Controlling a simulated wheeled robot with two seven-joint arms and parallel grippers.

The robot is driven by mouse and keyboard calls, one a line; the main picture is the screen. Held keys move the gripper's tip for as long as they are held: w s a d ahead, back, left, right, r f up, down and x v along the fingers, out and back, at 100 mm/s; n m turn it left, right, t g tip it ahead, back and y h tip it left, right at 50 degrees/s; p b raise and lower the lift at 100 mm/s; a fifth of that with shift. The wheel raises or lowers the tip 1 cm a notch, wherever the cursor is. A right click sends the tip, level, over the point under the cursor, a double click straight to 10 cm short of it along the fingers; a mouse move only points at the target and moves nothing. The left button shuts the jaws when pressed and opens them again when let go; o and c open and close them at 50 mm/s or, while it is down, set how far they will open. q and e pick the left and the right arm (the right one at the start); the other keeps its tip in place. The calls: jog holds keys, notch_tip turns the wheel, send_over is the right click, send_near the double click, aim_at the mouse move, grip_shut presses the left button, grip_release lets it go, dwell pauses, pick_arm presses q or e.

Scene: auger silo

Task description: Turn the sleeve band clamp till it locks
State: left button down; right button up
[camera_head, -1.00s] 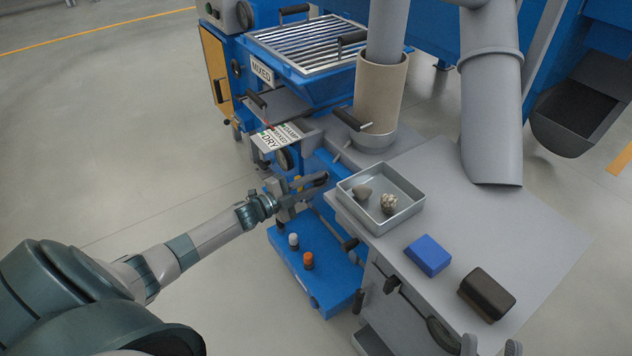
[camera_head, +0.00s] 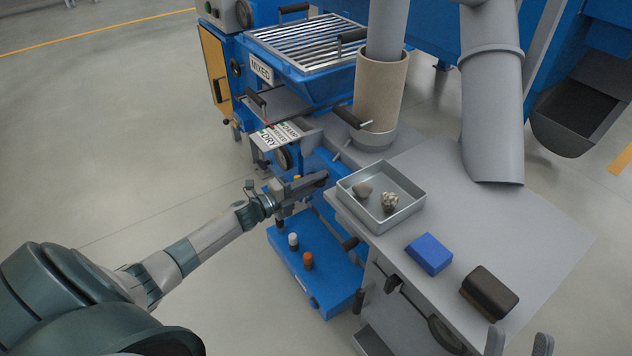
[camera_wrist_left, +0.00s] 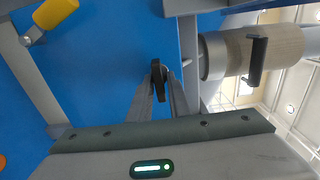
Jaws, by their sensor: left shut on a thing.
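The beige sleeve (camera_head: 381,92) stands upright around a grey pipe, with a grey band (camera_head: 372,140) at its base and a black handle (camera_head: 347,117) on its side. In the left wrist view the sleeve (camera_wrist_left: 275,50), band (camera_wrist_left: 212,56) and handle (camera_wrist_left: 256,62) lie to the right. My left gripper (camera_head: 322,178) is below and left of the band, apart from the sleeve. In the left wrist view its fingers (camera_wrist_left: 159,88) are shut on a black lever (camera_wrist_left: 157,72). My right gripper (camera_head: 519,342) shows only two spread fingertips at the bottom edge, empty.
A grey tray (camera_head: 405,213) with lumps, a blue block (camera_head: 428,254) and a dark block (camera_head: 489,291) rest on the grey worktop (camera_head: 530,235). A blue base (camera_head: 325,270) with small white and orange knobs lies below my left gripper. Open floor lies left.

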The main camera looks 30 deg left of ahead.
pick_arm(q)
jog(key=c, duration=1.8)
grip_release()
jog(key=shift+c, duration=0.2)
pick_arm(e)
jog(key=shift+s+f, duration=0.1)
jog(key=shift+f, duration=0.05)
pick_arm(q)
jog(key=shift+s, duration=0.1)
